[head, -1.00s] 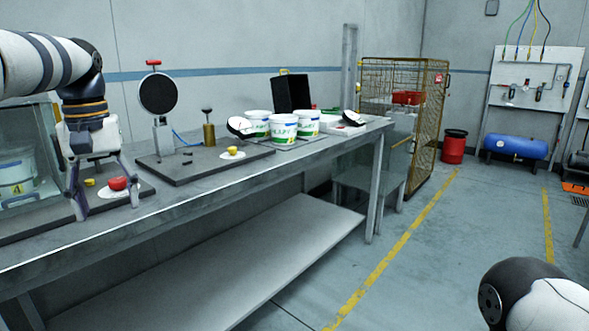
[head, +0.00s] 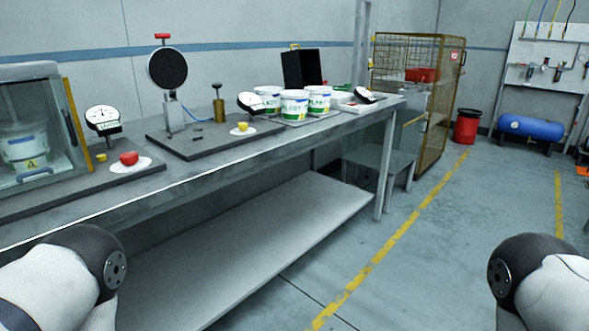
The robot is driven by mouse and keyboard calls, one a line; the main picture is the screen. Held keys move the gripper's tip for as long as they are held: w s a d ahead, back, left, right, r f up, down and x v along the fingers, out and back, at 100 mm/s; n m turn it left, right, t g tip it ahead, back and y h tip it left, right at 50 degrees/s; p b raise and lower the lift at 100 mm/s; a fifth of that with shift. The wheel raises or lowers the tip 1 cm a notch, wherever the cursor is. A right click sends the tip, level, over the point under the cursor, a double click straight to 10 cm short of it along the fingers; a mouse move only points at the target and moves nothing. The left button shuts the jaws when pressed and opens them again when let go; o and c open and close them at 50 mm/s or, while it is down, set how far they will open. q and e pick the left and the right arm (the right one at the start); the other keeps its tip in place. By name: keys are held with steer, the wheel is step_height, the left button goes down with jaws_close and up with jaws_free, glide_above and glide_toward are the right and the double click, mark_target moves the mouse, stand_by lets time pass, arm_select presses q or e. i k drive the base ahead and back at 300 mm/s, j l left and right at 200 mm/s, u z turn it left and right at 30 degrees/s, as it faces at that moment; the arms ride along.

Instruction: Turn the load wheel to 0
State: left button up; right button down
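No part is plainly marked as the load wheel, so I cannot tell which one it is. On the bench in the head view, a red knob (head: 129,158) sits on a white round plate, and a white-faced dial gauge (head: 103,118) stands behind it. A yellow knob (head: 242,128) sits on another white plate on the middle base board. A black round disc (head: 167,69) stands upright there, with a red T-handle (head: 163,37) on top. Scale figures are too small to read. Both grippers are out of view; only my arm links show at the lower left and right.
A glass-fronted cabinet (head: 28,125) holds a tub at the bench's left end. White tubs (head: 294,103) and a black box (head: 302,69) stand further along the bench (head: 95,207). A yellow wire cage (head: 440,100) stands beyond it.

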mark_target(130, 158)
steer(key=u, duration=0.4)
steer(key=i+u, duration=0.15)
steer(key=u, duration=0.25)
steer(key=l+u, duration=0.1)
steer(key=u, duration=0.35)
steer(key=l+u, duration=0.1)
steer(key=u, duration=0.3)
steer(key=i, duration=0.05)
